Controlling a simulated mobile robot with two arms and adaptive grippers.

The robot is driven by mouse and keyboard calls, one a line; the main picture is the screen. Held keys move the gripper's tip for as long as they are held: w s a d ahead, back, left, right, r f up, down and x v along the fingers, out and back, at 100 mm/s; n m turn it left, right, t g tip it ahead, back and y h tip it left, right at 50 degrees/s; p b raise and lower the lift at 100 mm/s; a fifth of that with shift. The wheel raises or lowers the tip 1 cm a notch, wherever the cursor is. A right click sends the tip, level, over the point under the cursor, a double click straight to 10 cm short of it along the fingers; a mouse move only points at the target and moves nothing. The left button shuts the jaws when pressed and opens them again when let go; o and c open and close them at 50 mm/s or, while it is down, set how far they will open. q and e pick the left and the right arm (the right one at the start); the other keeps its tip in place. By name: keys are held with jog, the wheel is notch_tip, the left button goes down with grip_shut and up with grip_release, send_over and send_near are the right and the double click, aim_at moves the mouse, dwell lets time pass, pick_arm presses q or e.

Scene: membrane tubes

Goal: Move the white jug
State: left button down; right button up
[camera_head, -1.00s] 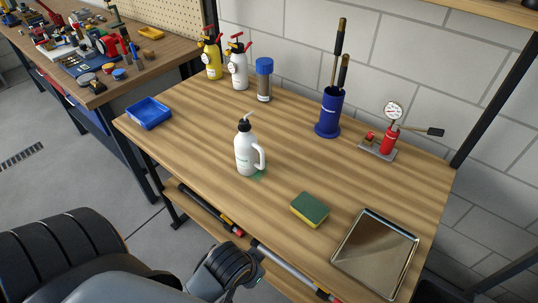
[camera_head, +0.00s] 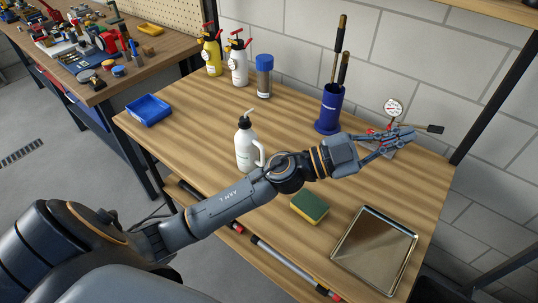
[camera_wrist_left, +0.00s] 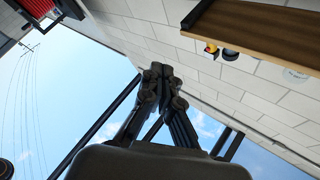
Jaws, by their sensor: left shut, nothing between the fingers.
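The white jug (camera_head: 243,157) stands upright on the wooden workbench in the head view, left of the bench's middle. It has a black cap with a pale spout and a handle on its right side. My left arm reaches across the bench, and its forearm passes in front of the lower right of the jug. My left gripper (camera_head: 408,135) is well to the right of the jug, shut and empty, over the gauge device. In the left wrist view the fingers (camera_wrist_left: 161,80) meet at their tips, with nothing between them. My right gripper is in no view.
A blue holder (camera_head: 329,110) with long-handled tools stands behind the arm. The gauge device (camera_head: 392,108) is partly hidden by the gripper. A sponge (camera_head: 310,207) and a metal tray (camera_head: 374,252) lie at the front right. A blue bin (camera_head: 148,110) sits at the left.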

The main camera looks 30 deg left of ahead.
aim_at(251, 150)
pick_arm(q)
notch_tip(251, 150, down, 12)
jog(key=s+a+m+g+y, duration=0.1)
jog(key=a+m+g+y, duration=0.1)
jog(key=m+g+y, duration=0.8)
jog(key=w+a+f+n+g+y, duration=0.15)
jog(key=a+n+y, duration=0.25)
jog(key=a, duration=0.8)
jog(key=a+n+g+y, duration=0.2)
jog(key=a+n+y, duration=0.2)
jog(key=a, duration=0.7)
jog(key=a+f+p, duration=0.4)
jog(key=f, duration=0.6)
jog(key=shift+w, duration=0.4)
